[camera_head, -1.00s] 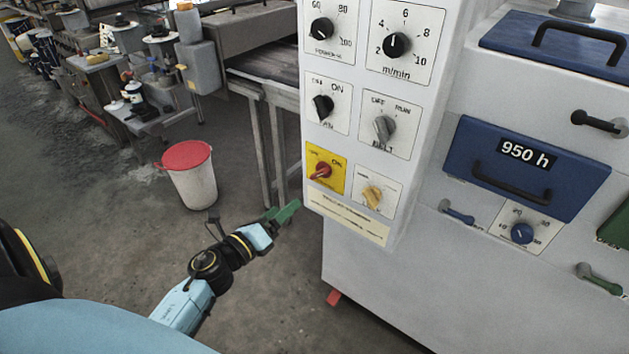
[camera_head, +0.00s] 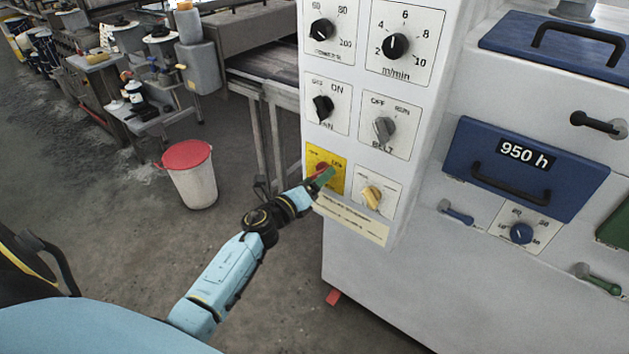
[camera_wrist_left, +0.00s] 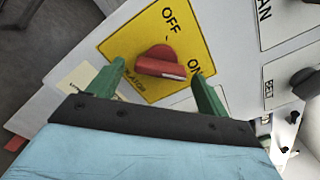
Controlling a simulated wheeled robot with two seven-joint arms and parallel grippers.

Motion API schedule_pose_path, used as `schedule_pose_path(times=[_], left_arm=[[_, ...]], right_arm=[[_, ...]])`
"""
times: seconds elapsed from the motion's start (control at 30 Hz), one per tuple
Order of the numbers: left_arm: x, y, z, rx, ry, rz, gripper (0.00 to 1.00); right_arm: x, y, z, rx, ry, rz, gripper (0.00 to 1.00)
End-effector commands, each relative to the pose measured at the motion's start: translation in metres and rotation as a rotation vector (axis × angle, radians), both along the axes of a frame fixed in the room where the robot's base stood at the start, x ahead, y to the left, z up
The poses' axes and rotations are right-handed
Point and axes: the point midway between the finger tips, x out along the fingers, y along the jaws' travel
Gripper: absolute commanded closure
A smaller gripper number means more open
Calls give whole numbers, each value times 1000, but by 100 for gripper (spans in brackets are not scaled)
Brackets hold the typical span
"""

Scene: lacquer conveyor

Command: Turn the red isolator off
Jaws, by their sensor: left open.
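The red isolator (camera_wrist_left: 160,62) is a red rotary knob on a yellow plate (camera_head: 338,182) low on the white control panel. In the left wrist view its pointer end is toward the ON mark, and the OFF mark is above it. My left gripper (camera_head: 324,178) is in front of the yellow plate and partly hides the knob in the head view. In the left wrist view the left gripper (camera_wrist_left: 160,80) is open, with one green finger on each side of the knob. I cannot tell whether the fingers touch it. My right gripper is not in view.
A grey belt knob (camera_head: 384,129), a black fan knob (camera_head: 323,107) and a yellow knob (camera_head: 371,197) sit close around the isolator. A white bucket with a red lid (camera_head: 190,175) stands on the floor at left. The floor below the panel is open.

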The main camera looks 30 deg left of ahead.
Motion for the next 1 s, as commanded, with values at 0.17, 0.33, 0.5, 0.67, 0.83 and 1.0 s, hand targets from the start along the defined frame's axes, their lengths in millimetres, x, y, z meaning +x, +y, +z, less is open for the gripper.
schedule_pose_path(times=[0.17,0.33,0.5,0.67,0.83,1.0], left_arm=[[0,0,0,0,1,-1,22],[0,0,0,0,1,-1,39],[0,0,0,0,1,-1,61],[0,0,0,-3,1,-1,66],[0,0,0,-32,3,-1,66],[0,0,1,-114,10,-1,66]], right_arm=[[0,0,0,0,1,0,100],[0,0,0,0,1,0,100],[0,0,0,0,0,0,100],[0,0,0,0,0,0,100],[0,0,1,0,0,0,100],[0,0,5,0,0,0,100]])
